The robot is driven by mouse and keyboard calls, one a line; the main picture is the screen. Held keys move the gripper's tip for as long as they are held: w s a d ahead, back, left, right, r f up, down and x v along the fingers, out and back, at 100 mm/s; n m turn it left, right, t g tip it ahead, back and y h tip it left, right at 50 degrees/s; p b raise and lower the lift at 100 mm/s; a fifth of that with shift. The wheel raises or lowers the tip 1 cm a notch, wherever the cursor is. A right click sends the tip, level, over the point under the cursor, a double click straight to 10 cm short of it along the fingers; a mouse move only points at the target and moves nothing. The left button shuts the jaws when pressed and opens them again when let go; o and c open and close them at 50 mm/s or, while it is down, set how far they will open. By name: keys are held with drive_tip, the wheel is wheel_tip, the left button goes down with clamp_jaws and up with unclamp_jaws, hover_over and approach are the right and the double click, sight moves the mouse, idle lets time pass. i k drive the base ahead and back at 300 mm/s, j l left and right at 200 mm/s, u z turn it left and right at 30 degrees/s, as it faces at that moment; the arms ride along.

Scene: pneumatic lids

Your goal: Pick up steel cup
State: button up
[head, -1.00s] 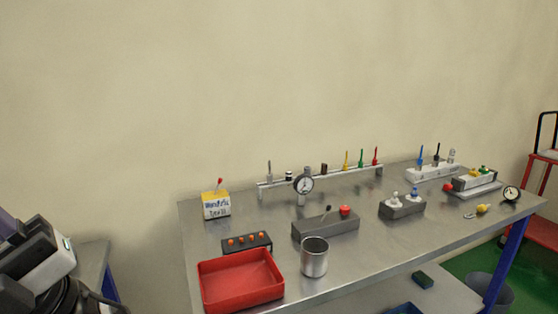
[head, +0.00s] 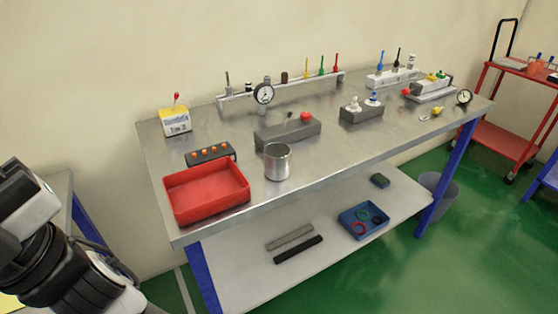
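The steel cup (head: 278,163) stands upright on the metal workbench (head: 330,171), near its front edge. It is a plain silver cylinder with an open top. A red tray (head: 206,193) is just to its left, and a grey block with a red knob (head: 288,132) is just behind it. Part of my arm shows at the lower left, apart from the bench and well left of the cup. My gripper's fingers are not visible in this view.
An orange-button box (head: 210,154) and a yellow-and-white box (head: 175,121) stand behind the tray. A rail with a gauge (head: 263,94) runs along the back. A lower shelf (head: 340,235) holds a blue tray (head: 363,221).

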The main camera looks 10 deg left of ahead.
sight(277, 155)
drive_tip(key=z, duration=0.85)
drive_tip(key=j+z, duration=0.35)
drive_tip(key=k+j+z, duration=0.1)
drive_tip(key=z, duration=0.25)
drive_tip(key=k+j, duration=0.15)
drive_tip(key=j, duration=0.2)
drive_tip(key=k+j, duration=0.15)
drive_tip(key=j, duration=0.2)
drive_tip(key=k+j, duration=0.1)
drive_tip(key=j, duration=0.25)
